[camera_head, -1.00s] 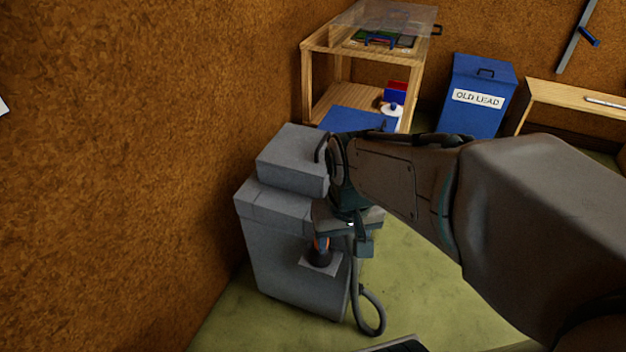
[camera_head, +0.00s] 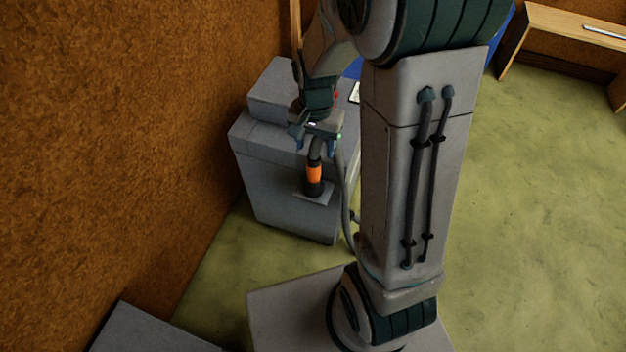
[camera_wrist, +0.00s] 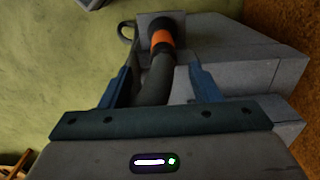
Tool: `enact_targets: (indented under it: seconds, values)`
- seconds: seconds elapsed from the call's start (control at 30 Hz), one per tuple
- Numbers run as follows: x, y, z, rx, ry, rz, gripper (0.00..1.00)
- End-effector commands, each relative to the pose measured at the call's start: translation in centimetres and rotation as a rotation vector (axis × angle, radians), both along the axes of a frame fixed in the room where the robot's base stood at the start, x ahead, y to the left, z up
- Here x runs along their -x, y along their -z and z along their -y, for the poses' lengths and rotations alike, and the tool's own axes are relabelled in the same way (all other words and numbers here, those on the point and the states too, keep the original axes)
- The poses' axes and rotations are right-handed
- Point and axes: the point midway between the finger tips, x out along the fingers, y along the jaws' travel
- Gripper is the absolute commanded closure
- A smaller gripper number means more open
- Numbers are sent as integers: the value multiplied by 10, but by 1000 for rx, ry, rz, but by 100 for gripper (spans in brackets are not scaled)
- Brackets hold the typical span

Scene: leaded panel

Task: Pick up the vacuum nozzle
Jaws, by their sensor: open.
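The vacuum nozzle (camera_head: 314,173) is a dark tube with an orange band, standing upright in a small grey holder on the front of a grey vacuum unit (camera_head: 290,195). In the wrist view the nozzle (camera_wrist: 161,41) points away from me, and its dark hose end passes between my fingers. My gripper (camera_head: 316,143) is just above the orange band, at the nozzle's upper end. In the wrist view my gripper (camera_wrist: 163,82) is open, with one blue finger on each side of the tube. I cannot tell whether either finger touches it.
A grey hose (camera_head: 345,205) hangs at the unit's right side. A brown wall (camera_head: 110,130) runs close along the left. A wooden bench (camera_head: 570,35) stands at the back right. The green floor (camera_head: 530,200) on the right is clear.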

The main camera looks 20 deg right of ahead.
Motion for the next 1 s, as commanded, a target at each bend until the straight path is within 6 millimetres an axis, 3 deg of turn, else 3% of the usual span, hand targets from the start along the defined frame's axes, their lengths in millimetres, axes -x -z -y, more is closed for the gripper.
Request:
enact_targets:
  seconds: [0.03, 0.27, 0.6, 0.9, 1.0]
  values:
    - [1, 10, 0, 0, 0, -4, 43]
    - [0, 27, 0, 0, -2, -1, 43]
    - [-4, 72, -3, 0, -2, -1, 43]
    - [-4, 75, -3, 0, -2, 0, 43]
    - [-4, 74, -3, 0, -2, 0, 71]
